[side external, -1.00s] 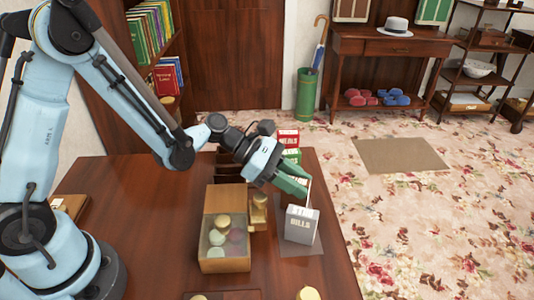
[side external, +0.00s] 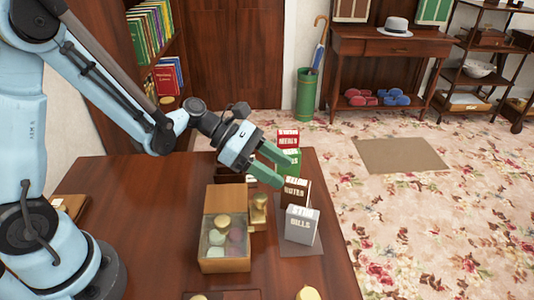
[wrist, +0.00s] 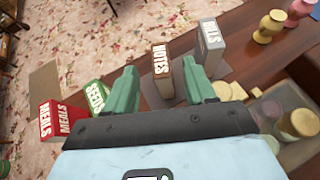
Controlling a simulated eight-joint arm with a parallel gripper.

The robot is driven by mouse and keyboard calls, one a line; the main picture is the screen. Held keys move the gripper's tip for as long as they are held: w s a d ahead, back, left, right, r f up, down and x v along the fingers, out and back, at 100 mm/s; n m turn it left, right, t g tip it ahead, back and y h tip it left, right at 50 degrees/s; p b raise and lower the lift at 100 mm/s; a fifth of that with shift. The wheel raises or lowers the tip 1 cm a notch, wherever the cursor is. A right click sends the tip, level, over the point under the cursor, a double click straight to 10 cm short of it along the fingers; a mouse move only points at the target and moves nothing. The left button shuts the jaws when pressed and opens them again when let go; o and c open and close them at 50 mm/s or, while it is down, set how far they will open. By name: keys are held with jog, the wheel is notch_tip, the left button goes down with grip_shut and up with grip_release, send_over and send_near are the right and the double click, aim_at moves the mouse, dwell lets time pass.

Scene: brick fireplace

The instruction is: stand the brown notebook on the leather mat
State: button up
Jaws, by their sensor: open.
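The brown notebook (side external: 296,191), labelled NOTES, stands upright on the leather mat (side external: 301,250), just behind the grey BILLS notebook (side external: 301,224). In the wrist view the brown notebook (wrist: 163,75) shows between and beyond my fingertips, and the BILLS notebook (wrist: 211,48) is to its right. My gripper (side external: 281,169) is open and empty, its green fingers up and to the left of the brown notebook in the side view. Its lower part is hidden behind the BILLS notebook there.
A red MEALS notebook (side external: 288,139) and a green notebook (side external: 290,161) stand behind, near the table's right edge. A wooden box (side external: 226,264) with round items and a small brass object (side external: 258,212) stand left of the mat. The left tabletop is mostly clear.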

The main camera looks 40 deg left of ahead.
jog(key=s+a+r+m, duration=0.1)
jog(key=s+a+r+m+y, duration=0.1)
jog(key=a, duration=0.1)
jog(key=s+a+r, duration=0.1)
jog(key=a, duration=0.1)
jog(key=shift+s+a+r+m, duration=0.1)
jog(key=shift+a+r+m, duration=0.1)
jog(key=shift+m, duration=0.2)
jog(key=s+m+y, duration=0.1)
jog(key=m, duration=0.1)
jog(key=a+m+y, duration=0.1)
jog(key=m+y, duration=0.1)
jog(key=s+m+y, duration=0.1)
jog(key=m, duration=0.1)
jog(key=shift+s+a+r+m, duration=0.1)
jog(key=shift+s+a+m, duration=0.25)
jog(key=shift+a+m, duration=0.05)
jog(key=s+a+r+m+t+y, duration=0.2)
jog(key=s+a+m+y, duration=0.2)
jog(key=m, duration=0.9)
jog(key=shift+a+y, duration=0.55)
jog(key=shift+y, duration=0.55)
